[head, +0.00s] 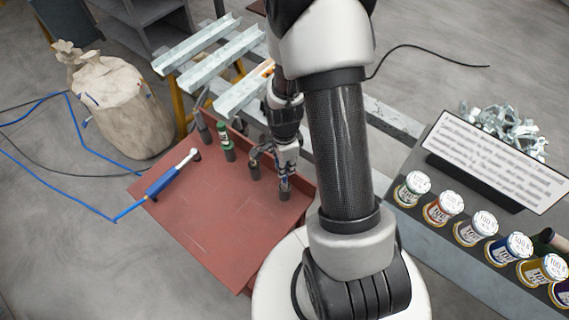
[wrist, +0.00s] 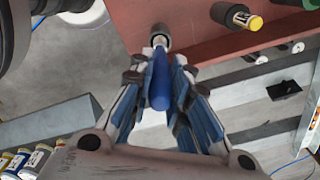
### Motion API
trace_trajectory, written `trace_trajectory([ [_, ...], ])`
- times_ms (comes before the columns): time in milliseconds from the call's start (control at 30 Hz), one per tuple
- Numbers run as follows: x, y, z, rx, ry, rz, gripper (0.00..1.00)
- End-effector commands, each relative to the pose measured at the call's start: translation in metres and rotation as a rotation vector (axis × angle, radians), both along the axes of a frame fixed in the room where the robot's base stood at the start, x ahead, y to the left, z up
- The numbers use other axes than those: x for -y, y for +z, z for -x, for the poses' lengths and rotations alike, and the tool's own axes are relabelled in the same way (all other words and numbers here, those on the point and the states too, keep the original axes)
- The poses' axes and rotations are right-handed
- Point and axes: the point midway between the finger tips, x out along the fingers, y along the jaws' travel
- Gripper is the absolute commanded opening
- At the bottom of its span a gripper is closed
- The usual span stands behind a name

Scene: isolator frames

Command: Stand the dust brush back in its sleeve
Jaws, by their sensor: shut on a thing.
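My gripper (wrist: 160,105) is shut on the dust brush (wrist: 160,88), a slim tool with a blue rounded handle and a pale metal collar. In the wrist view its far end meets a dark round sleeve (wrist: 158,34) on the red surface. In the head view my gripper (head: 285,163) is above the dark sleeve (head: 285,191), near the right side of the red table. The brush looks roughly upright there and lined up with the sleeve. Its bristles are hidden, and I cannot tell how far it sits inside.
The red table (head: 215,225) holds a row of dark sleeves, one with a green-topped tool (head: 224,136). A blue-handled tool (head: 170,174) lies to the left with a blue hose. Metal rails (head: 210,55) stand behind. Several labelled jars (head: 443,208) stand at right. The table's front is clear.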

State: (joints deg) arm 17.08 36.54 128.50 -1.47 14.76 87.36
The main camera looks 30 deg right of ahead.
Motion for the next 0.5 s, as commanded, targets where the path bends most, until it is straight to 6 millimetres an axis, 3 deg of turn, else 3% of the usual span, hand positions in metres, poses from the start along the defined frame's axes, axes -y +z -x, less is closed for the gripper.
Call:
trace_trajectory([
  [500, 0.000, -0.028, 0.000, 0.000, 0.000, 0.000, 0.00],
])
